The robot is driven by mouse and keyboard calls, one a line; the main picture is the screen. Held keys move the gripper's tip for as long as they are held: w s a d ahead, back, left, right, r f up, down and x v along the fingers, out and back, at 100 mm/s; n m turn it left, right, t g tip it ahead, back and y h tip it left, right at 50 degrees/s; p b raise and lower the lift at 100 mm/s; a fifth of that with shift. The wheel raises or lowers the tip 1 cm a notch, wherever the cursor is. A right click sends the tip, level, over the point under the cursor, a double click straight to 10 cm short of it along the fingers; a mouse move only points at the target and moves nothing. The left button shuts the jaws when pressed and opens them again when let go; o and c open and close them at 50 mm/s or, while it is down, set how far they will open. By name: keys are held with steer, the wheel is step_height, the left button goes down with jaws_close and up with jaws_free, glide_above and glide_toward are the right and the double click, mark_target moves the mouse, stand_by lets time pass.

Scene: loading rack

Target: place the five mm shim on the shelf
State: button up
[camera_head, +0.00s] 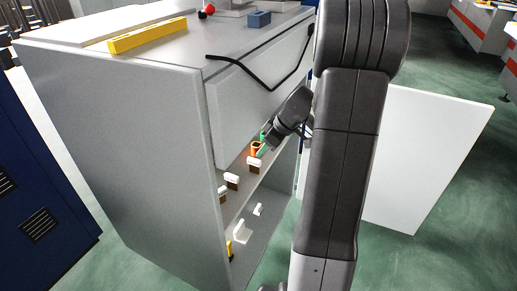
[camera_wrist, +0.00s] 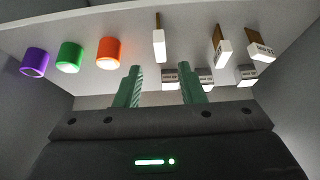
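My gripper (camera_wrist: 160,72) has two green fingers, spread apart with nothing seen held between them. In the head view the gripper (camera_head: 263,145) is inside the open cabinet, at the shelf (camera_head: 271,178). White-faced pieces with brown parts stand there, such as one (camera_head: 254,164) and another (camera_head: 231,180). The wrist view shows a white piece (camera_wrist: 159,45), two brown-and-white pieces (camera_wrist: 223,50) (camera_wrist: 262,51), and small labelled white-and-grey blocks (camera_wrist: 169,84) (camera_wrist: 246,78) behind the fingers. Labels are too small to read, so I cannot tell which piece is the five mm shim.
Purple (camera_wrist: 34,62), green (camera_wrist: 69,57) and orange (camera_wrist: 108,53) cylinders stand in a row on the shelf. White bracket-like pieces (camera_head: 242,233) and a yellow item (camera_head: 229,249) lie lower in the cabinet. A white panel (camera_head: 430,155) stands at right; a yellow bar (camera_head: 147,36) lies on top.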

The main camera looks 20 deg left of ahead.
steer(key=p+v, duration=0.1)
steer(key=v, duration=0.3)
stand_by(1.3)
